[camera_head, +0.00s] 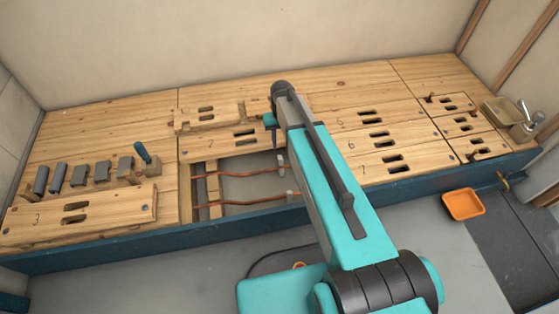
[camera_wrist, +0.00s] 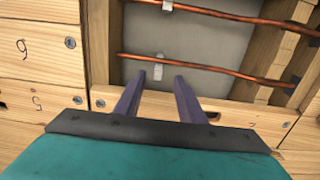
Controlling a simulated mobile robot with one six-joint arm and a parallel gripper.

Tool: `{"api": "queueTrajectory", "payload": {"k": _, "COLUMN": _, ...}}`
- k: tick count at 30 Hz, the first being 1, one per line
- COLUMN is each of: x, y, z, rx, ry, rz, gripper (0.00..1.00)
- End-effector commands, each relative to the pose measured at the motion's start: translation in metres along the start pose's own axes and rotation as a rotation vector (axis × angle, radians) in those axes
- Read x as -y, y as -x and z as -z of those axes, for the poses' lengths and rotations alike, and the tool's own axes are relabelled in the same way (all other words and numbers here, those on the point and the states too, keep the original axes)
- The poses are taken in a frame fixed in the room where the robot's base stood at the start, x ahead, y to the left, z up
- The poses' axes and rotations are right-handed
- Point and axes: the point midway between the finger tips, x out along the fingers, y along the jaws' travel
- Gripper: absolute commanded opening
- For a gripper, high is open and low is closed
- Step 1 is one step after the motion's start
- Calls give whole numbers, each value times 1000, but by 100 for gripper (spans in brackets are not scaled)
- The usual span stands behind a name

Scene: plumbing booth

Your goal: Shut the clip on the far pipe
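Two copper pipes run across an opening in the wooden deck. The far pipe (camera_head: 238,174) is the lower one in the wrist view (camera_wrist: 215,69), and the near pipe (camera_head: 245,202) is above it there (camera_wrist: 235,15). A pale clip (camera_head: 281,160) stands up at the far pipe and also shows in the wrist view (camera_wrist: 158,58); its exact flap position is hard to tell. Another clip (camera_head: 290,196) is on the near pipe. My gripper (camera_wrist: 159,78) is open and empty, its two purple fingers apart just short of the far pipe's clip.
Numbered wooden panels with slots surround the opening, including panel 7 (camera_head: 391,161) and loose panel 3 (camera_head: 80,216). Several grey blocks and a blue-handled tool (camera_head: 142,153) stand at left. An orange tray (camera_head: 463,204) is on the floor at right. Dark fittings (camera_wrist: 290,80) hold the pipe ends.

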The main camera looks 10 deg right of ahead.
Motion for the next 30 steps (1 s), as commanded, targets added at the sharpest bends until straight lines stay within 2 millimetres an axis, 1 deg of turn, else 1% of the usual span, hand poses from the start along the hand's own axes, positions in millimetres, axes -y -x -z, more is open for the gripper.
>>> {"api": "queueTrajectory", "payload": {"k": 1, "x": 0, "y": -5, "z": 11, "rx": -12, "ry": 0, "rz": 0, "gripper": 36}}
{"api": "queueTrajectory", "payload": {"k": 3, "x": 0, "y": -2, "z": 20, "rx": -25, "ry": 0, "rz": 0, "gripper": 36}}
{"api": "queueTrajectory", "payload": {"k": 6, "x": 0, "y": 4, "z": 30, "rx": -39, "ry": 0, "rz": 0, "gripper": 36}}
{"api": "queueTrajectory", "payload": {"k": 9, "x": 0, "y": 7, "z": 34, "rx": -45, "ry": -1, "rz": 0, "gripper": 36}}
{"api": "queueTrajectory", "payload": {"k": 22, "x": -1, "y": 8, "z": 35, "rx": -47, "ry": -1, "rz": 0, "gripper": 36}}
{"api": "queueTrajectory", "payload": {"k": 26, "x": -1, "y": 4, "z": 35, "rx": -47, "ry": -2, "rz": 0, "gripper": 36}}
{"api": "queueTrajectory", "payload": {"k": 30, "x": -1, "y": -7, "z": 36, "rx": -46, "ry": -2, "rz": 0, "gripper": 36}}
